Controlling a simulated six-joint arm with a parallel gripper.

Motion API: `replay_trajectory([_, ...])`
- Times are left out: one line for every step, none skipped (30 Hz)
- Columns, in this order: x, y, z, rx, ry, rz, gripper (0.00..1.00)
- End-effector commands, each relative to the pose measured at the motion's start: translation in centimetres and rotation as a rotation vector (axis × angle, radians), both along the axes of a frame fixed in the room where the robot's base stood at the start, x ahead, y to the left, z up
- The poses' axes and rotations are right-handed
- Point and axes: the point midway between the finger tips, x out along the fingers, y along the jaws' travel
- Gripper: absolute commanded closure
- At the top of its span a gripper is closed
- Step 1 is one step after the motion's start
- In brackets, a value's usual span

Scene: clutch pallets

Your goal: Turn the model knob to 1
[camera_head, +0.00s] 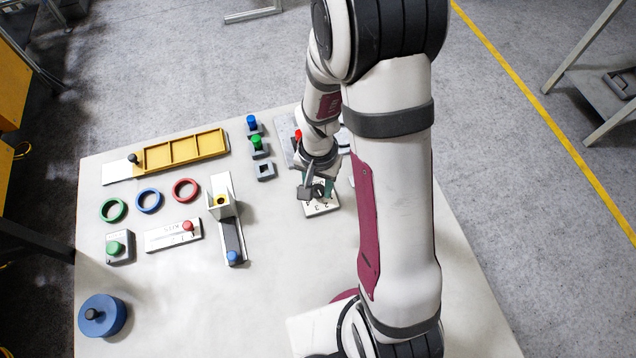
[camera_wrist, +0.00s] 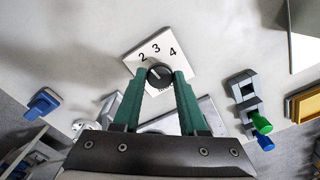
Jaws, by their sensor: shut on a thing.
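The model knob (camera_wrist: 160,77) is a round dark knob on a white plate (camera_wrist: 135,62) with black digits. In the wrist view the digits 2, 3 and 4 show along one side of the knob; a 1 is not visible to me. My gripper (camera_wrist: 161,80) has its two green fingers on either side of the knob and is shut on it. A small light mark shows on the knob, but I cannot read its direction surely. In the head view the white plate (camera_head: 322,210) lies under my gripper, which partly covers the knob.
Left of the plate stand a white and dark slide fixture (camera_head: 233,240) with a blue knob and small blocks with green (camera_head: 256,142) and blue pegs. Farther left are a yellow tray (camera_head: 185,150), coloured rings and a blue round weight (camera_head: 102,315).

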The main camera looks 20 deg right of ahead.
Motion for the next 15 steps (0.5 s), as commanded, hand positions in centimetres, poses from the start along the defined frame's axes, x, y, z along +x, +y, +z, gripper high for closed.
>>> replay_trajectory([0.00, 0.02, 0.04, 0.000, 0.000, 0.041, 1.00])
replay_trajectory([0.00, 0.02, 0.04, 0.000, 0.000, 0.069, 1.00])
replay_trajectory([0.00, 0.03, 0.04, 0.000, 0.000, 0.108, 1.00])
replay_trajectory([0.00, 0.03, 0.04, 0.000, 0.000, 0.136, 1.00])
replay_trajectory([0.00, 0.03, 0.04, 0.000, 0.000, 0.164, 1.00])
replay_trajectory([0.00, 0.03, 0.04, 0.000, 0.000, 0.203, 1.00])
replay_trajectory([0.00, 0.03, 0.04, 0.000, 0.000, 0.231, 1.00])
replay_trajectory([0.00, 0.03, 0.04, 0.000, 0.000, 0.259, 1.00])
replay_trajectory([0.00, 0.03, 0.04, 0.000, 0.000, 0.298, 1.00])
replay_trajectory([0.00, 0.03, 0.04, 0.000, 0.000, 0.326, 1.00])
replay_trajectory([0.00, 0.03, 0.04, 0.000, 0.000, 0.354, 1.00])
replay_trajectory([0.00, 0.03, 0.04, 0.000, 0.000, 0.392, 1.00])
replay_trajectory([0.00, 0.03, 0.04, 0.000, 0.000, 0.421, 1.00])
replay_trajectory([0.00, 0.03, 0.04, 0.000, 0.000, 0.449, 1.00])
replay_trajectory([-0.01, 0.03, 0.04, 0.000, 0.000, 0.487, 1.00])
